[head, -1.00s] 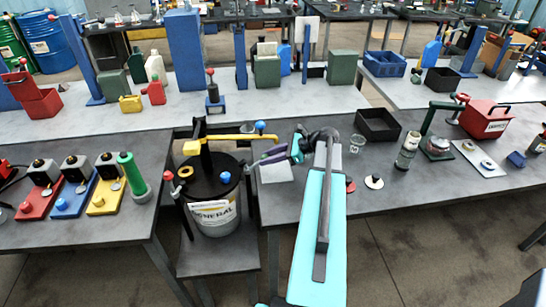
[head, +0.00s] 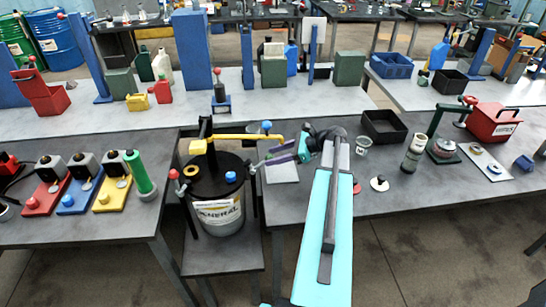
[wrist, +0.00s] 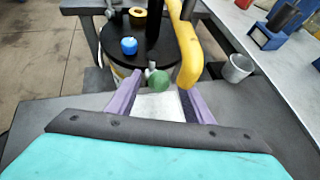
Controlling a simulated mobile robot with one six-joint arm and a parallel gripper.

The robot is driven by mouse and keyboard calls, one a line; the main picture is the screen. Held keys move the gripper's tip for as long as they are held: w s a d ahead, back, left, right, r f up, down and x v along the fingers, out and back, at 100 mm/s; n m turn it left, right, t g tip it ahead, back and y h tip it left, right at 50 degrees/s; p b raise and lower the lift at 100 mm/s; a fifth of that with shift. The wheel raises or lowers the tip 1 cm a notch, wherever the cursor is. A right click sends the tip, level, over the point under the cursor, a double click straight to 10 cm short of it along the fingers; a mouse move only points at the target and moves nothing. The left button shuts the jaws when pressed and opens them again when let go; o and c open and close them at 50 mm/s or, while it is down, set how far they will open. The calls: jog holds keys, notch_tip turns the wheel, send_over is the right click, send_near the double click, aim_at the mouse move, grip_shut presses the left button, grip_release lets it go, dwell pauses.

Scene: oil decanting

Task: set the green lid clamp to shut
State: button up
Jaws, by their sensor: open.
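The green lid clamp shows as a green ball knob (wrist: 158,82) on a short pale stem at the rim of the drum's black lid (wrist: 133,55), in the wrist view. My gripper (wrist: 160,92) is open, with one purple finger on each side of the knob; contact is not visible. In the head view my gripper (head: 276,156) is at the right side of the drum (head: 215,208), and the green knob cannot be made out. The lid also carries a red-knobbed clamp (head: 174,175) at the left and a blue knob (head: 230,177) nearer the front.
A yellow arm (head: 237,138) on a black post stands over the lid, close to my gripper. A grey cup (wrist: 237,68) is right of it in the wrist view. A black tray (head: 383,127) is farther right. Red, blue and yellow stations (head: 110,195) are on the left table.

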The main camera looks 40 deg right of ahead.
jog(key=b+v, duration=0.3)
jog(key=v, duration=1)
